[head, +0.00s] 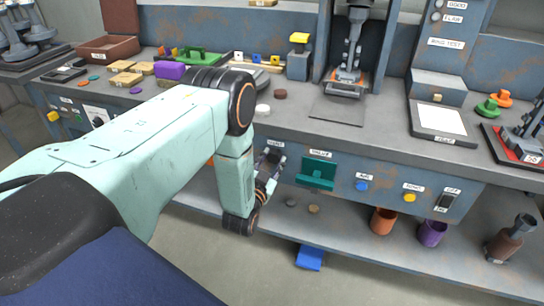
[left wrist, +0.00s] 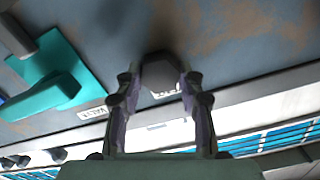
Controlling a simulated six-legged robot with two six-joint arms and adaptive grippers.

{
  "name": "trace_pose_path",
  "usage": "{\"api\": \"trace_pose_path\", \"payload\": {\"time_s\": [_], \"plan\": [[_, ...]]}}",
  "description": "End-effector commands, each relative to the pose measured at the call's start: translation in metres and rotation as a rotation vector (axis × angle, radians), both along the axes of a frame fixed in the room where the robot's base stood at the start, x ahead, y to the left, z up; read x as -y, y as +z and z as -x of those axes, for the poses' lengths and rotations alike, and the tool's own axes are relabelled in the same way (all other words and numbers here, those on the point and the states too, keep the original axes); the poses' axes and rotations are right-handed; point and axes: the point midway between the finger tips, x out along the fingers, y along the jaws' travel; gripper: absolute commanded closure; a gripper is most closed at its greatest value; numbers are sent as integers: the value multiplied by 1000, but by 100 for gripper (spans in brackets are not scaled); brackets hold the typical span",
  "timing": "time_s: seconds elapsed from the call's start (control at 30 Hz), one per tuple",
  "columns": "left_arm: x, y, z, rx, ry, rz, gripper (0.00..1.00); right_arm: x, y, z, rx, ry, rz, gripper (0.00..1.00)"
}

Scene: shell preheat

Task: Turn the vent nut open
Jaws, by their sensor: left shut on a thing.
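The vent nut (left wrist: 160,75) is a dark hexagonal nut on the blue-grey bench front. In the left wrist view it sits between the two fingers of my left gripper (left wrist: 158,82), which is shut on it. In the head view my left gripper (head: 270,163) is at the panel just below the VENT label (head: 275,144), and it hides the nut there. The label by the nut is partly covered in the left wrist view. My right gripper is in neither view.
The teal valve handle (head: 316,173) is close to the right of my left gripper; it also shows in the left wrist view (left wrist: 45,85). Farther right are a blue button (head: 362,186), a yellow button (head: 409,197) and a switch (head: 446,201). A lower shelf holds cups (head: 383,220).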

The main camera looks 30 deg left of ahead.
Motion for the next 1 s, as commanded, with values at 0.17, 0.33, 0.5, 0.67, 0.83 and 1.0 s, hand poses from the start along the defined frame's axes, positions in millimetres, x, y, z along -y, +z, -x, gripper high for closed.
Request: {"api": "trace_pose_path", "payload": {"time_s": [0.17, 0.33, 0.5, 0.67, 0.83, 1.0], "plan": [[0, 1, 0, -40, -1, -163, 94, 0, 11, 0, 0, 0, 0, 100], [1, 1, 0, -79, -1, -320, 94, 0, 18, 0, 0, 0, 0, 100], [0, 1, 0, -116, 0, -477, 94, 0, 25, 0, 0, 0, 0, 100], [0, 1, 0, -149, 0, -616, 94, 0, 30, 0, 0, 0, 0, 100], [0, 0, 0, -181, 1, -744, 94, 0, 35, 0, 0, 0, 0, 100], [0, 0, 0, -204, 1, -842, 94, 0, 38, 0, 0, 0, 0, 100]]}}
